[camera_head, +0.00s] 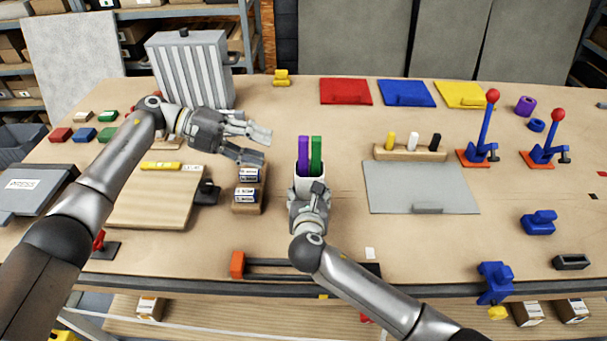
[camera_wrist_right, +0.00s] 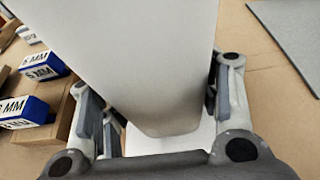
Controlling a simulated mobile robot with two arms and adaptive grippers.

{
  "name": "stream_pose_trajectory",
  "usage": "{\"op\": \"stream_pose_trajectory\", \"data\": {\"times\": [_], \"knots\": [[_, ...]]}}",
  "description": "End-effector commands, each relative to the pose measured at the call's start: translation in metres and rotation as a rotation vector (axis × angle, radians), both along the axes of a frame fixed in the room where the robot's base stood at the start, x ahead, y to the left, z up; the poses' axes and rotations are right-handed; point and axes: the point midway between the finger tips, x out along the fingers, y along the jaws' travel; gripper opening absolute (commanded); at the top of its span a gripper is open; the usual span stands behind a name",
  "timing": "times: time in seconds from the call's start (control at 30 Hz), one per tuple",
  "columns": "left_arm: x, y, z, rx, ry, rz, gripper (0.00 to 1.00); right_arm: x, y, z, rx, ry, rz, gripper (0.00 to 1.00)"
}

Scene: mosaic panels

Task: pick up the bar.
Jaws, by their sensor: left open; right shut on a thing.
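A white cup (camera_head: 311,184) stands near the middle of the table, with a purple bar (camera_head: 303,156) and a green bar (camera_head: 316,156) upright in it. My right gripper (camera_head: 310,192) is shut on the cup from the near side. In the right wrist view the cup (camera_wrist_right: 150,65) fills the space between the fingers of the right gripper (camera_wrist_right: 165,105); the bars are out of that view. My left gripper (camera_head: 264,145) is open and empty, left of the cup and apart from it. A yellow bar (camera_head: 160,166) lies on a wooden board (camera_head: 140,205) at left.
A wooden block with labelled batteries-like pieces (camera_head: 247,190) stands close left of the cup. A grey plate (camera_head: 420,187) and a wooden peg rack (camera_head: 410,154) lie to the right. Red-knobbed levers (camera_head: 487,125) stand further right. A grey ribbed box (camera_head: 188,70) stands behind my left arm.

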Motion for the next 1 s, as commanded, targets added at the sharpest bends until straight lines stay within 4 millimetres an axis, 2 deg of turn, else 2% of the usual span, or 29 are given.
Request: {"op": "stream_pose_trajectory", "data": {"times": [0.5, 0.8, 1.0], "knots": [[0.001, 0.013, 0.002, -0.205, -0.797, -0.222, 0.45, 0.000, 0.000, -0.001, -0.001, 0.002, 0.000, 0.31], [0.002, 0.022, 0.001, -0.286, -1.285, -0.276, 0.45, 0.000, 0.000, -0.001, -0.001, 0.002, 0.000, 0.31], [0.002, 0.027, 0.002, -0.309, -1.540, -0.283, 0.45, 0.000, 0.000, -0.001, -0.001, 0.002, 0.000, 0.31]]}}
